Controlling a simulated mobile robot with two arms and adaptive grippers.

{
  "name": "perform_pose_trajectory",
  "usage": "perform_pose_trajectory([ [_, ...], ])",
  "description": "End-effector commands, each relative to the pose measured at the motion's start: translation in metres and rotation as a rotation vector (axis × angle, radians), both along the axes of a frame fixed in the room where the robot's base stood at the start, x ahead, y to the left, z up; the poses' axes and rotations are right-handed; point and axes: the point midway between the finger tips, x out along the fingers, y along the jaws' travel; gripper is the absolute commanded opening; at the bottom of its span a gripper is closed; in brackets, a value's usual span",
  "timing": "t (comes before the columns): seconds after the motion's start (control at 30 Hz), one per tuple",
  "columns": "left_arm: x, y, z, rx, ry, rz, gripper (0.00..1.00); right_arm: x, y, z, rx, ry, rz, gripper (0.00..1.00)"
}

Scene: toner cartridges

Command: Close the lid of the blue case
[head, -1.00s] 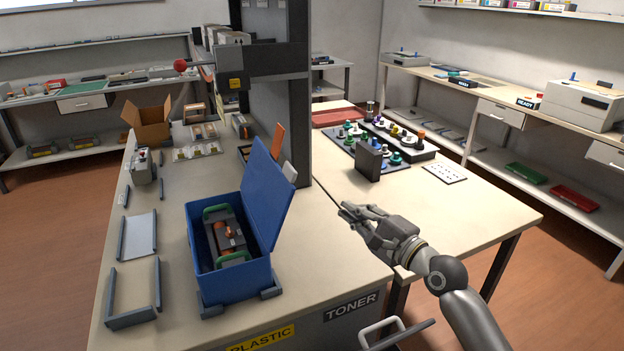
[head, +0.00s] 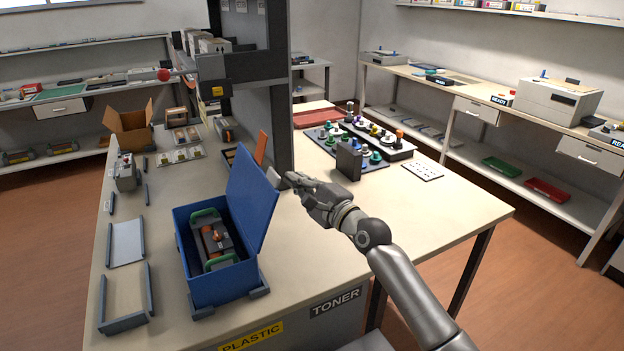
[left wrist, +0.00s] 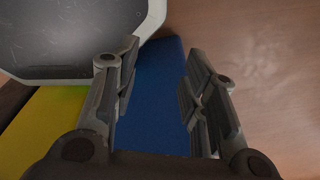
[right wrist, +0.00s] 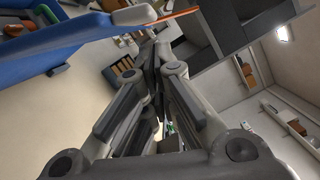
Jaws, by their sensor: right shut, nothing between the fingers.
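The blue case (head: 222,284) stands on the near left part of the table with its lid (head: 255,205) raised on the right side. A dark cartridge (head: 212,240) with green ends and orange parts lies inside it. My right gripper (head: 292,180) is shut and empty, just right of the raised lid and close to its outer side. In the right wrist view the shut fingers (right wrist: 155,60) point past the blue lid (right wrist: 50,38), which is at upper left. My left gripper (left wrist: 157,85) shows only in its wrist view, with its fingers apart and nothing visible between them.
A dark column (head: 275,120) stands behind the lid. An orange upright piece (head: 261,147) is beside the lid's far edge. Grey brackets (head: 126,290) lie left of the case. A rack of coloured knobs (head: 375,140) stands to the right. The table's right front is clear.

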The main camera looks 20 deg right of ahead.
Motion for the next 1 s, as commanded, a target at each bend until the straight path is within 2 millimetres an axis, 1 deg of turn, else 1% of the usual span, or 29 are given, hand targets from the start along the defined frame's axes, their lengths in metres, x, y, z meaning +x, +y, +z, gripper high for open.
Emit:
perform_pose_trajectory([
  [0.03, -0.001, 0.000, 0.006, 0.000, 0.001, 0.000, 0.40, -0.001, 0.004, 0.004, 0.001, 0.001, 0.001, 0.00],
  [0.13, -0.004, 0.001, 0.007, 0.001, 0.006, 0.000, 0.40, -0.002, 0.009, 0.005, 0.001, 0.001, 0.001, 0.00],
  [0.37, -0.014, 0.001, 0.006, 0.003, 0.021, 0.000, 0.40, -0.003, 0.011, 0.004, 0.000, 0.001, -0.001, 0.00],
  [0.63, -0.014, 0.002, 0.008, 0.003, 0.022, -0.001, 0.40, -0.003, 0.012, 0.006, -0.006, -0.001, 0.000, 0.00],
  [1.0, -0.013, 0.001, 0.027, 0.003, 0.021, -0.001, 0.40, -0.001, 0.025, 0.017, -0.088, -0.017, 0.001, 0.00],
])
